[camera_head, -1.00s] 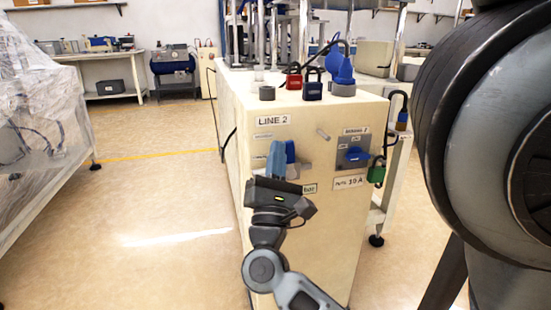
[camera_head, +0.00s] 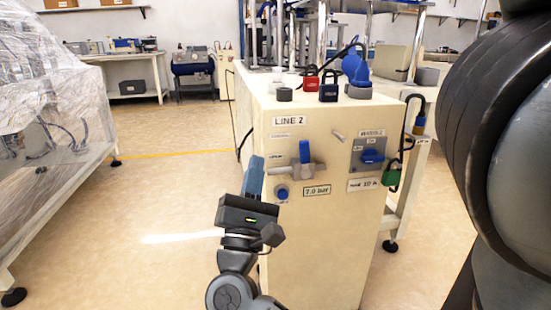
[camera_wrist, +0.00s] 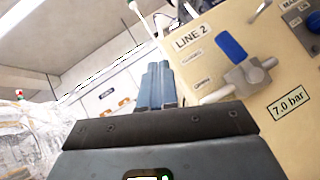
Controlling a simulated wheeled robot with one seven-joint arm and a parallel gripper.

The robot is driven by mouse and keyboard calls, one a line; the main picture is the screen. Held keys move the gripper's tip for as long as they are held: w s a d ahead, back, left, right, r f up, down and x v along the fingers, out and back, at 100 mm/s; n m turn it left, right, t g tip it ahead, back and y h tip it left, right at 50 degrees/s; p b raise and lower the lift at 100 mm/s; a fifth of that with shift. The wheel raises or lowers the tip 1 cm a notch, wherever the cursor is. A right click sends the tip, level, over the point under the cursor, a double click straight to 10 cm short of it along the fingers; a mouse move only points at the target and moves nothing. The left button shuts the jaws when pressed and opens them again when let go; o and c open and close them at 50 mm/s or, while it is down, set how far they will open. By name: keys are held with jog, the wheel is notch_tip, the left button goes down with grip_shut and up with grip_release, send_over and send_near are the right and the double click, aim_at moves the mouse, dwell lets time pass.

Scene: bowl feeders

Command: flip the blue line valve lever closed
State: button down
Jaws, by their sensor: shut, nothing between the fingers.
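The blue valve lever (camera_head: 305,152) stands upright on a grey valve body (camera_head: 303,171) on the LINE 2 face of the cream cabinet. A grey pipe runs level to the left from the valve, so the lever is across it. The lever (camera_wrist: 231,46) and the valve body (camera_wrist: 247,75) also show at right in the wrist view. My gripper (camera_head: 257,162) is left of the lever, by the cabinet's left front edge, apart from the lever. Its blue-grey fingers (camera_wrist: 159,68) are together and empty, pointing up in the wrist view.
Right of the valve is a panel with a blue rotary switch (camera_head: 372,156) and a green padlock (camera_head: 392,174). A round blue-centred fitting (camera_head: 282,193) and a 7.0 bar label (camera_head: 316,191) are below. Red (camera_head: 310,84) and dark (camera_head: 328,88) padlocks stand on top. Floor at left is clear.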

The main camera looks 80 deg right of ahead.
jog(key=shift+w+a+f, duration=0.1)
jog(key=shift+w+a, duration=0.2)
jog(key=shift+a, duration=0.4)
jog(key=shift+w+a, duration=0.35)
jog(key=shift+a, duration=0.35)
jog(key=shift+w+a+f, duration=0.1)
jog(key=shift+w+a, duration=0.2)
jog(key=shift+a, duration=0.4)
jog(key=s+a+f+m+t+y, duration=0.1)
jog(key=a+f+m+t+y, duration=0.1)
jog(key=a+m+t+y, duration=0.55)
jog(key=a+f+m+t+y, duration=0.25)
jog(key=m+t, duration=0.55)
jog(key=m, duration=0.7)
jog(key=s+a+f+m+t+y, duration=0.1)
jog(key=a+m+t+y, duration=0.3)
jog(key=m+t+y, duration=0.5)
jog(key=s+a+f+n+g+y+p, duration=0.1)
jog(key=s+a+f+n+g+y, duration=0.4)
jog(key=n, duration=0.5)
jog(key=s+a+f+n+g+y, duration=0.2)
jog(key=s+a+f+n+g, duration=0.15)
jog(key=s+n, duration=0.45)
notch_tip(320, 180, up, 33)
jog(key=w+n+p, duration=0.2)
jog(key=p, duration=3.1)
